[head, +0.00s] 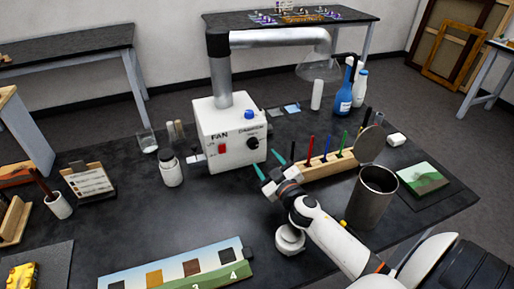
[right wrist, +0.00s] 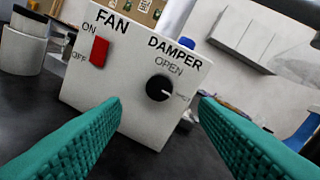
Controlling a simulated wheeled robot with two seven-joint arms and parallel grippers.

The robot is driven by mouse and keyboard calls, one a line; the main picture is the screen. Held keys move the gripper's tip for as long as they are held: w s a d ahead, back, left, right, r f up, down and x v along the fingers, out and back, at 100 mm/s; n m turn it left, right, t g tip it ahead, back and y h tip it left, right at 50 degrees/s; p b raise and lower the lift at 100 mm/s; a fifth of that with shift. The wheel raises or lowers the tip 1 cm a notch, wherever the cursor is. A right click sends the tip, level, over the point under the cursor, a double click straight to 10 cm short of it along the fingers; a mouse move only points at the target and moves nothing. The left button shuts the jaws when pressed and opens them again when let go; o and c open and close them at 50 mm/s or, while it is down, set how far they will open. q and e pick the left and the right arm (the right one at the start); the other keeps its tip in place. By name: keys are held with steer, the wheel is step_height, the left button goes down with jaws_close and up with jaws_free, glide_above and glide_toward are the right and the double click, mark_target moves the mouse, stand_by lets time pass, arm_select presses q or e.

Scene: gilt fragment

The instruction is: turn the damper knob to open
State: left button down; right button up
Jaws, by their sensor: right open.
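The damper knob (right wrist: 158,88) is a round black knob on the front of a white fan box (head: 229,150). It also shows in the head view (head: 252,143). In the right wrist view its white mark points to the right, toward a small label hard to read, not up at the word OPEN. My right gripper (head: 266,163) has teal fingers spread apart, in front of the box and pointing at it. In the right wrist view the fingers (right wrist: 160,106) stand either side of the knob, apart from it, with nothing between them. My left gripper is not in view.
A red fan switch (right wrist: 99,51) is left of the knob. A wooden rack (head: 325,165) with coloured sticks stands right of the gripper, near a metal cup (head: 371,198). A white jar (head: 171,170) stands left of the box.

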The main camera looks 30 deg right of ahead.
mark_target(255, 146)
steer(key=w, duration=0.4)
steer(key=w+d, duration=0.1)
steer(key=w, duration=0.1)
steer(key=shift+w, duration=0.55)
steer(key=shift+c, duration=1)
steer(key=c, duration=0.8)
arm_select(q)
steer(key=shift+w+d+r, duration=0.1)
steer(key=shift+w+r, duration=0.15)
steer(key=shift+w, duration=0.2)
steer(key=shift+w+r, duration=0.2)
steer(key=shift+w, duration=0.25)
